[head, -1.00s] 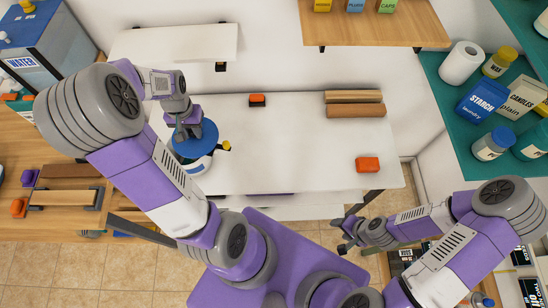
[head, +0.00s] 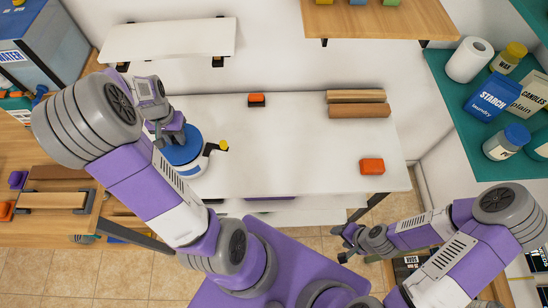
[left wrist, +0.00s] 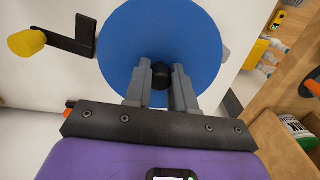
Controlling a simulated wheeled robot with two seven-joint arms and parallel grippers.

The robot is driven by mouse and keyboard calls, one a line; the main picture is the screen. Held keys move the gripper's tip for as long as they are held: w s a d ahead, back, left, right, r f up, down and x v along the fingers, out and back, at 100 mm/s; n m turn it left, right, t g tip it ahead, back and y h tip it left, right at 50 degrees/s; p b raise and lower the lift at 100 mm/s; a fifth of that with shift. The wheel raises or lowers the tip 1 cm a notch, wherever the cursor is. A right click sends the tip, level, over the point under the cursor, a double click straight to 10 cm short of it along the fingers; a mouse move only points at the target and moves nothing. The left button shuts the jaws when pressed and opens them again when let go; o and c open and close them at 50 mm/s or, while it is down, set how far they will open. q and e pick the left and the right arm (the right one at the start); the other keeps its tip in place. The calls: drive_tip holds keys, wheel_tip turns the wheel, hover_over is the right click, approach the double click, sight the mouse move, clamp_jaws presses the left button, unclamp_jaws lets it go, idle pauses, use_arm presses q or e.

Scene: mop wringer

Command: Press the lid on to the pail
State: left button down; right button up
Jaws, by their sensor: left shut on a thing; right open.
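The round blue lid (head: 182,152) is over the white pail (head: 197,171) at the left of the white table. My left gripper (head: 170,132) is shut on the lid's black knob (left wrist: 162,76), which sits between the two fingers in the left wrist view. The blue disc (left wrist: 160,35) hides most of what lies under it. I cannot tell whether the lid touches the pail's rim. A crank with a yellow knob (head: 223,145) sticks out at the pail's right. My right gripper (head: 346,240) is open and empty, in front of the table's right part.
An orange block (head: 371,166), a small orange-and-black item (head: 256,100) and brown bars (head: 358,109) lie on the white table (head: 290,150). Its middle is clear. A white shelf (head: 165,40) hangs above the back left. A green shelf with boxes and jars stands at the right.

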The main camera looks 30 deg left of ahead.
use_arm(q)
drive_tip(key=shift+f, duration=0.25)
drive_tip(key=shift+f+b, duration=0.3)
drive_tip(key=shift+b, duration=0.15)
drive_tip(key=shift+f, duration=0.35)
idle(0.5)
drive_tip(key=c, duration=0.9)
unclamp_jaws()
drive_tip(key=shift+o, duration=0.2)
wheel_tip(320, 180, up, 8)
drive_tip(key=shift+f+p, duration=0.2)
drive_tip(key=shift+p, duration=0.5)
